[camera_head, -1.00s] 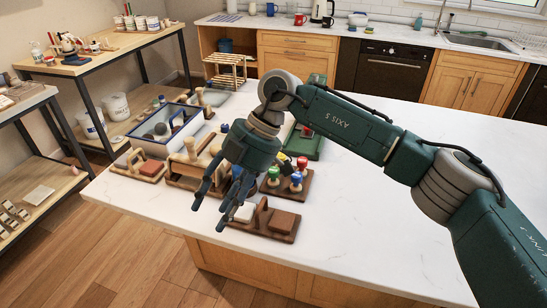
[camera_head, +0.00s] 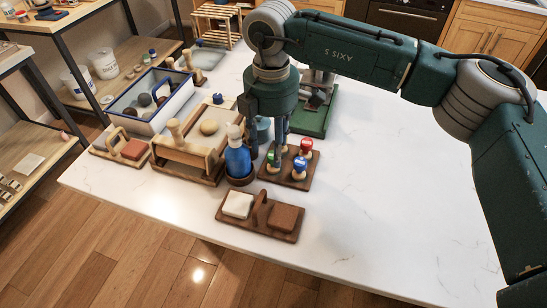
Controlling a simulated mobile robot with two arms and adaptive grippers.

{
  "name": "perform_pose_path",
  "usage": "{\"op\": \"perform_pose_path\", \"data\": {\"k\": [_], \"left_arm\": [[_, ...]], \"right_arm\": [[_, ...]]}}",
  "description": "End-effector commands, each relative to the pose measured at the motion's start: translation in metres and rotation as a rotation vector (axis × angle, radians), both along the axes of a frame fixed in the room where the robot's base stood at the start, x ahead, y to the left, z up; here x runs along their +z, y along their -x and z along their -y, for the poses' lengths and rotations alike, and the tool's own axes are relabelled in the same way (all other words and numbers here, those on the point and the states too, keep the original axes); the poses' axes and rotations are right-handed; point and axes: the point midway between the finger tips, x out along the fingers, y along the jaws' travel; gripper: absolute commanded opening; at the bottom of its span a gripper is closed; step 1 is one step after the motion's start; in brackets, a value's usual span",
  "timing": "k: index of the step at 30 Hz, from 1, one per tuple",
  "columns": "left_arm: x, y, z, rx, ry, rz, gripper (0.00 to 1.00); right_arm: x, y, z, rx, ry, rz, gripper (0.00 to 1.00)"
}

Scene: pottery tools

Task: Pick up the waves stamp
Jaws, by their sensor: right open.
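Several stamps with coloured knobs stand in a brown wooden holder (camera_head: 312,172): a red-topped one (camera_head: 306,146), a blue-topped one (camera_head: 299,164) and a green-topped one (camera_head: 270,158) partly covered by my fingers. I cannot tell which is the waves stamp, as no pattern shows. My right gripper (camera_head: 265,156) points down over the left side of the holder, open. Its fingers are around or just beside the green-topped stamp; whether they touch it is unclear. My left gripper is not in view.
A blue bottle (camera_head: 237,161) stands close left of my fingers. A brown block with a white pad and a brown pad (camera_head: 285,217) lies in front. A wooden tray (camera_head: 176,167) and a blue-rimmed box (camera_head: 150,125) are left. The white countertop (camera_head: 400,200) is clear on the right.

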Motion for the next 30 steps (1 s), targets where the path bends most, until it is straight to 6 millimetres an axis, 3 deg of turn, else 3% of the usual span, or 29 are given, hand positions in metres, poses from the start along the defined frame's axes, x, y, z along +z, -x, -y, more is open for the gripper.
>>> {"op": "perform_pose_path", "data": {"k": [5, 12, 21, 28, 30], "left_arm": [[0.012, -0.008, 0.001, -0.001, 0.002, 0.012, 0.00], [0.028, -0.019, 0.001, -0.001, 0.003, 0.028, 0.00], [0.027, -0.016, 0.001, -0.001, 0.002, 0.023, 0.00], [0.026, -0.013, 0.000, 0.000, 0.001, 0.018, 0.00], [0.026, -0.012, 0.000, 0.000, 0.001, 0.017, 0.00]], "right_arm": [[-0.013, 0.000, 0.002, -0.001, 0.000, -0.004, 0.48], [-0.048, -0.003, 0.004, 0.000, 0.000, -0.003, 0.48], [-0.055, -0.003, 0.003, 0.000, -0.001, 0.000, 0.48], [-0.055, -0.003, 0.003, 0.000, -0.001, 0.000, 0.04], [-0.055, -0.003, 0.003, 0.000, -0.001, 0.000, 0.04]]}}
